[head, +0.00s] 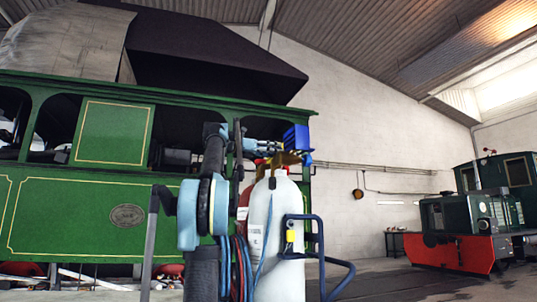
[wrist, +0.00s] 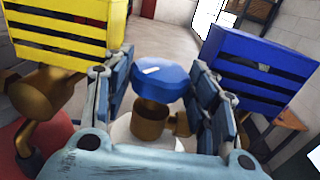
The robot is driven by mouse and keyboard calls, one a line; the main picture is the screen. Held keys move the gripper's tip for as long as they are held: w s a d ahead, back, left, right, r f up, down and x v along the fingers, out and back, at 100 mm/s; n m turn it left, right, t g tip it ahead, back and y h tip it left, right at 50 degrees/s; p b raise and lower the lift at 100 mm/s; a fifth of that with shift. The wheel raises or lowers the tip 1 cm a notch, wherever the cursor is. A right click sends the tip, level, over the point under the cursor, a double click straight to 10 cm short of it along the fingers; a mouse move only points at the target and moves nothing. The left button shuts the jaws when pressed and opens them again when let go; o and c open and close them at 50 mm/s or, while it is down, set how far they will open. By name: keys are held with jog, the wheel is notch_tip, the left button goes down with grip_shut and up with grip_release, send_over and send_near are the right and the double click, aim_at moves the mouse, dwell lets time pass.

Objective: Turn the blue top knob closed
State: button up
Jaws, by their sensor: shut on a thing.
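The blue top knob (wrist: 160,82) is round and sits above a brass valve body (wrist: 150,118) in the middle of the wrist view. My gripper (wrist: 163,72) has one finger on each side of the knob and is shut on it. In the head view my gripper (head: 270,148) is small, at the top of the white cylinder (head: 278,235); the knob cannot be told apart there. The cylinder's pale top (wrist: 140,142) shows below the brass valve in the wrist view. A white mark shows on top of the knob.
A slatted blue box (wrist: 262,72) stands close right of my fingers, and a slatted yellow box (wrist: 65,28) close left. A red cylinder (head: 244,205) with hoses stands beside the white one. A green tram (head: 70,215) is behind; open floor lies right.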

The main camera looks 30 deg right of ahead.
jog(key=shift+w+m+g+y, duration=0.35)
jog(key=shift+m+g, duration=0.35)
jog(key=shift+g, duration=0.3)
jog(key=shift+w+m+g+y, duration=0.15)
jog(key=shift+m+g+y, duration=0.2)
jog(key=shift+m+g, duration=0.55)
jog(key=shift+w+d+m+g+y, duration=0.1)
jog(key=shift+m+g+y, duration=0.4)
jog(key=shift+g, duration=0.4)
jog(key=shift+d+m+g+y, duration=0.1)
jog(key=shift+m+g+y, duration=0.35)
jog(key=shift+g, duration=0.45)
jog(key=shift+m+g+y, duration=0.55)
jog(key=shift+m+g, duration=0.1)
jog(key=shift+g, duration=0.05)
jog(key=o, duration=0.8)
jog(key=shift+c, duration=0.2)
jog(key=shift+w+d+f, duration=0.1)
